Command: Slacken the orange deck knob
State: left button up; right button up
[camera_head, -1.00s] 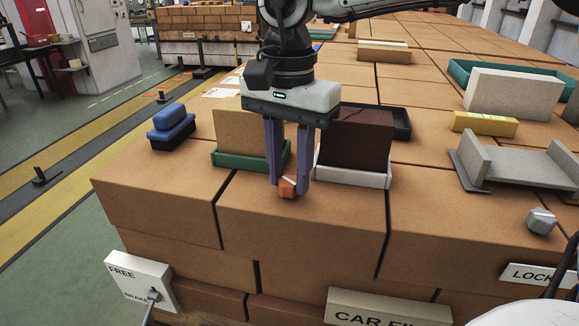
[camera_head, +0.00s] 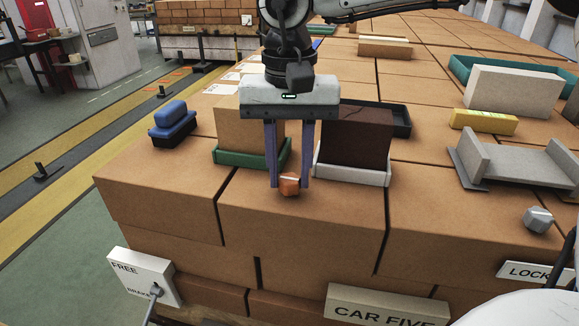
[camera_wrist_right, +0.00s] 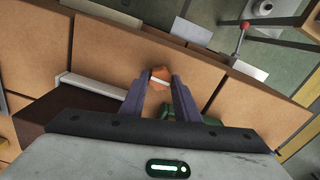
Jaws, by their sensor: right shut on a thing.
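The orange deck knob (camera_head: 289,185) is a small faceted knob with a white stripe on top, standing on the brick deck near its front edge. My right gripper (camera_head: 289,183) comes down over it from above, its two purple fingers either side of the knob and shut on it. In the right wrist view the knob (camera_wrist_right: 159,78) sits between the two fingertips (camera_wrist_right: 160,80), and its white stripe runs nearly level across it. My left gripper is not in view.
Close behind the fingers stand a tan brick in a green tray (camera_head: 238,158) and a dark brick in a white tray (camera_head: 352,175). A grey knob (camera_head: 538,219) stands at the right. A blue-handled brush (camera_head: 172,122) lies at the left.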

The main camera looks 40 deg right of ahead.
aim_at(289, 178)
jog(key=shift+w+r, duration=0.1)
jog(key=o, duration=1.1)
jog(key=shift+c, duration=0.2)
notch_tip(289, 178, up, 10)
jog(key=shift+r, duration=0.15)
